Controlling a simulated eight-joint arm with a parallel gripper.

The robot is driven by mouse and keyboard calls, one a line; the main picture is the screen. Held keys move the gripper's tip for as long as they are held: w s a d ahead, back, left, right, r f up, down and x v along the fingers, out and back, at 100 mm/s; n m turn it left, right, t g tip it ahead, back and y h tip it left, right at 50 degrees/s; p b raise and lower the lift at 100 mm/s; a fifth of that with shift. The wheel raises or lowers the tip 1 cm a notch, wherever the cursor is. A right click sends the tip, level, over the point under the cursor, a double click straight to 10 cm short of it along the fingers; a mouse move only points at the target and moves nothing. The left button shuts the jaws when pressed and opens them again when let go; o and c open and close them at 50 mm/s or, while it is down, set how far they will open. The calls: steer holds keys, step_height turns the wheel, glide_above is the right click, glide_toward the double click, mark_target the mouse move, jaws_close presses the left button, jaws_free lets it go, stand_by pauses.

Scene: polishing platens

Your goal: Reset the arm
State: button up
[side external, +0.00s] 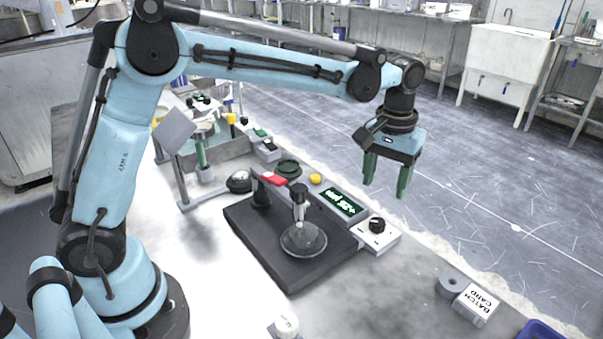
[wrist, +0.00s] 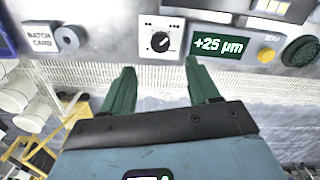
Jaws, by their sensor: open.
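My gripper (side external: 387,180) is open and empty, with its two green fingers pointing down. In the side external view it hangs in the air to the right of the bench machine, at the bench's far edge. In the wrist view the green fingers (wrist: 162,85) are spread apart with nothing between them. My arm is stretched out over the bench from the left.
A black machine base (side external: 262,250) carries a round glass-like disc (side external: 303,239). Beside it are a display reading +25 µm (wrist: 219,45), a dial box (wrist: 160,40), a yellow button (side external: 315,179) and a batch card block (side external: 476,304). Floor beyond the bench is open.

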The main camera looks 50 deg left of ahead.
mark_target(378, 222)
step_height(378, 222, down, 10)
steer(key=shift+r, duration=0.1)
stand_by(0.4)
